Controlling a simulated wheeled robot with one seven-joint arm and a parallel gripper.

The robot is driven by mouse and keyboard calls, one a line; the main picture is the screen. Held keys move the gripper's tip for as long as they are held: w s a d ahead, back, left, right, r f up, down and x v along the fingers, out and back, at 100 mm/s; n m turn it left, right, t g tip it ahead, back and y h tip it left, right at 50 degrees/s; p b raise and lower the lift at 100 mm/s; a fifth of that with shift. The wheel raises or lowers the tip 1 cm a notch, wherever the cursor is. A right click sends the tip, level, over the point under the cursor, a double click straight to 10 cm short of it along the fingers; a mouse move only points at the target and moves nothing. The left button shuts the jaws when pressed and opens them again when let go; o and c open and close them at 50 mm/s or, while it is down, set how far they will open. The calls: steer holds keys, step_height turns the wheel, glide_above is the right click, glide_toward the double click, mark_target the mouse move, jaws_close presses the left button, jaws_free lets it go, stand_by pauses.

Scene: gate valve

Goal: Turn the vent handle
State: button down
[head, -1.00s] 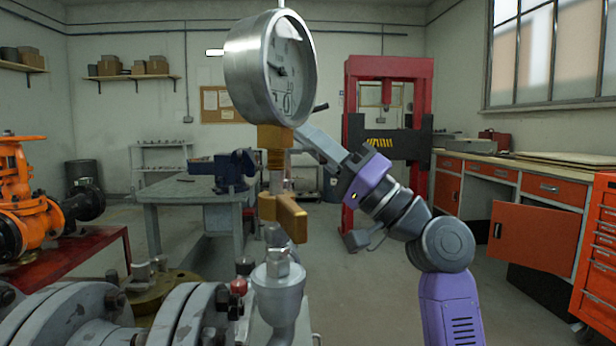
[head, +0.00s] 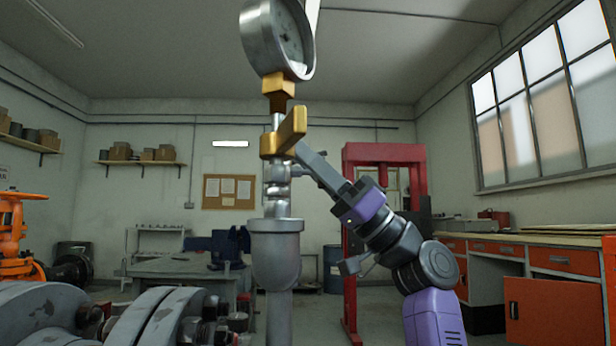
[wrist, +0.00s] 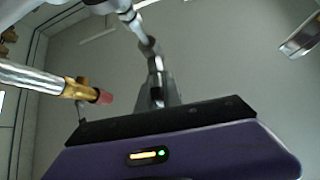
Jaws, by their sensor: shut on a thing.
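The vent handle (head: 285,134) appears to be the brass-coloured piece with a slanted bar, on the upright metal stem below the round pressure gauge (head: 279,38). My gripper (head: 301,152) comes in from the right and is shut, its fingertips at the lower right side of the brass piece. The bar partly hides the contact, so the exact grip cannot be made out. In the wrist view my narrow fingers (wrist: 157,88) reach up from the purple housing. A brass fitting with a red tip (wrist: 92,94) shows to their left, apart from them.
A grey bulb-shaped fitting (head: 276,254) stands below the stem. Large bolted flanges (head: 165,318) fill the lower left. An orange valve (head: 14,240), a red press frame (head: 386,155) and a workbench (head: 560,258) with red drawers stand farther back. The space around the stem is open.

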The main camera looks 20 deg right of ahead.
steer(key=shift+n+g, duration=0.4)
steer(key=c, duration=1.5)
jaws_free()
steer(key=s+d+f+p, duration=0.1)
steer(key=s+d+p, duration=0.1)
steer(key=d, duration=0.5)
steer(key=s+d+f+p, duration=0.2)
steer(key=s+d+p, duration=0.1)
steer(key=d, duration=0.4)
steer(key=shift+s+d+f, duration=0.2)
steer(key=shift+s+f, duration=0.1)
steer(key=shift+s, duration=0.3)
